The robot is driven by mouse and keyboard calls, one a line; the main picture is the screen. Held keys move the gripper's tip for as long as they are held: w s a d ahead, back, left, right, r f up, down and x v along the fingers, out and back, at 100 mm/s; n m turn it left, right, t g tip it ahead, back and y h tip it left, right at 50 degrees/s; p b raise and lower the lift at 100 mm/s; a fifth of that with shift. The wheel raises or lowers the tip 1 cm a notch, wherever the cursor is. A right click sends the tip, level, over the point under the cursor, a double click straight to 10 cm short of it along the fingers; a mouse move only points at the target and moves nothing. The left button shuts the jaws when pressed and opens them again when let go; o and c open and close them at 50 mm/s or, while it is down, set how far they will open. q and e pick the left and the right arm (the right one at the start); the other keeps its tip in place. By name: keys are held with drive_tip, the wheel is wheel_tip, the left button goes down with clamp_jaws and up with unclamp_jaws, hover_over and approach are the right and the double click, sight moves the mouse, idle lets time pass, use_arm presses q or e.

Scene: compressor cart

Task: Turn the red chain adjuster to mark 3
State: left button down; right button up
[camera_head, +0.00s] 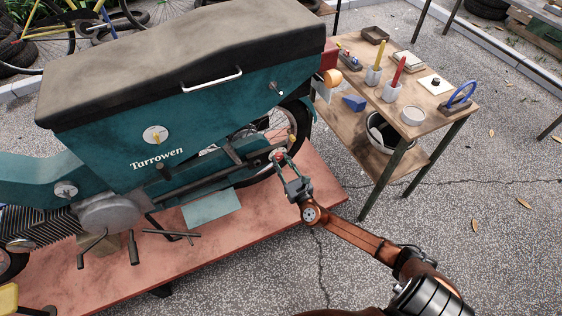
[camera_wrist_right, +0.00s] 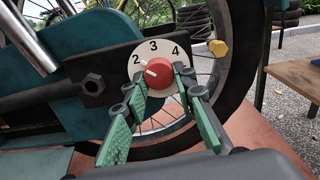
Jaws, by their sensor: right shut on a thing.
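The red chain adjuster (camera_wrist_right: 160,72) is a round knob on a pale dial (camera_wrist_right: 138,50) by the motorcycle's rear wheel. The dial shows the numbers 2, 3 and 4. The knob's white line lies on its left side, pointing up-left toward the 2. In the head view the adjuster (camera_head: 279,154) is small. My right gripper (camera_wrist_right: 160,84) is shut on the knob, with a green finger on each side; it also shows in the head view (camera_head: 283,163). The fingers hide part of the dial's lower half. My left gripper is not in view.
The teal motorcycle (camera_head: 110,150) stands on a reddish platform (camera_head: 260,225). A yellow-capped part (camera_wrist_right: 217,48) sits right of the dial. A wooden side table (camera_head: 430,115) with cups and tools stands at the right. Open paving lies in front of it.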

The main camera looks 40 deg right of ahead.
use_arm(q)
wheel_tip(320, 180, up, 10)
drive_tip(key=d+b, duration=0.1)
drive_tip(key=b, duration=0.2)
use_arm(e)
drive_tip(key=m+b, duration=0.1)
drive_tip(key=m, duration=0.3)
drive_tip(key=m+b, duration=0.1)
drive_tip(key=m, duration=0.3)
drive_tip(key=shift+a+f, duration=0.15)
drive_tip(key=shift+f, duration=0.05)
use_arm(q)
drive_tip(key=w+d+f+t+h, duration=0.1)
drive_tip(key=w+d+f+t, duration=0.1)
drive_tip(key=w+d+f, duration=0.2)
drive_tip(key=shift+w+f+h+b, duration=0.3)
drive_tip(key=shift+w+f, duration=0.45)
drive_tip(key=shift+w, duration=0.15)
use_arm(e)
drive_tip(key=shift+r+m, duration=0.15)
drive_tip(key=shift+m, duration=0.65)
drive_tip(key=o, duration=1.2)
drive_tip(key=shift+c, duration=0.2)
